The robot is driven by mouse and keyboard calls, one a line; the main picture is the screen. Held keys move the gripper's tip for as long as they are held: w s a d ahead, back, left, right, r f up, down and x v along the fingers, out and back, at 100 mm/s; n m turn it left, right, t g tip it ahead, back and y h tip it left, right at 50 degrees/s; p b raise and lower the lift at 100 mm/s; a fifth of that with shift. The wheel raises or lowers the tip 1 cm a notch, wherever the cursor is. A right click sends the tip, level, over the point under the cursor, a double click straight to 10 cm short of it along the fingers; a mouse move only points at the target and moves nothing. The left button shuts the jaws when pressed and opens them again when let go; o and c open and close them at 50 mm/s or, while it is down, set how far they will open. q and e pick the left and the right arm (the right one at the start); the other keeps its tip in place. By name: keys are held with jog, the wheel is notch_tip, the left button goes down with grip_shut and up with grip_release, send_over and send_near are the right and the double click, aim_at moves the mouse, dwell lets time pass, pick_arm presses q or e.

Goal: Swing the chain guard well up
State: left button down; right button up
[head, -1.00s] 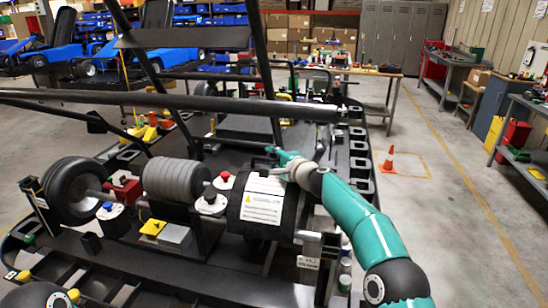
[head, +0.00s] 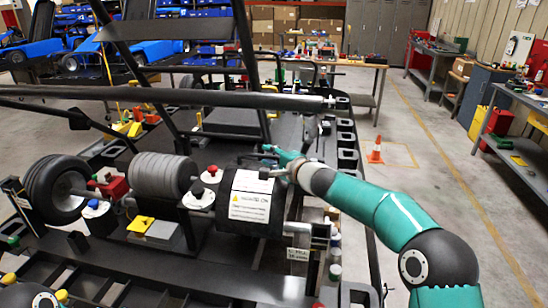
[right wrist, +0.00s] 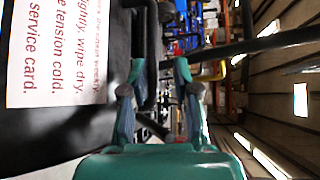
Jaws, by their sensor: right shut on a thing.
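The chain guard (head: 288,205) is a black curved cover with a white printed label, at the middle of the kart on the stand. The label also shows close up at the left of the right wrist view, on the dark guard (right wrist: 40,135). My right gripper (head: 272,158) is at the guard's upper far edge, above the label. In the right wrist view its two fingers (right wrist: 158,78) close around a dark bar-like part at the guard's edge, probably its handle. The exact contact is partly hidden. My left gripper is not in view.
A long dark bar (head: 200,97) crosses above the guard. A grey ribbed roller (head: 160,177) and a black wheel (head: 60,188) lie left of it. A red-topped knob post (head: 203,190) stands close beside the guard. An orange cone (head: 375,150) stands on open floor at right.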

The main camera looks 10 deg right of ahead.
jog(key=shift+s+d+r, duration=0.5)
jog(key=shift+s+r, duration=0.05)
jog(key=shift+s, duration=0.4)
jog(key=shift+r, duration=0.1)
jog(key=shift+s+d+b, duration=0.1)
jog(key=shift+d+b, duration=0.1)
jog(key=shift+b, duration=0.1)
jog(key=shift+b+v, duration=0.8)
jog(key=shift+v, duration=0.35)
jog(key=r+b+v, duration=0.2)
jog(key=r+v, duration=0.1)
jog(key=v, duration=1.3)
jog(key=shift+w+d+b, duration=0.2)
jog(key=shift+d+b, duration=0.05)
jog(key=shift+b, duration=0.15)
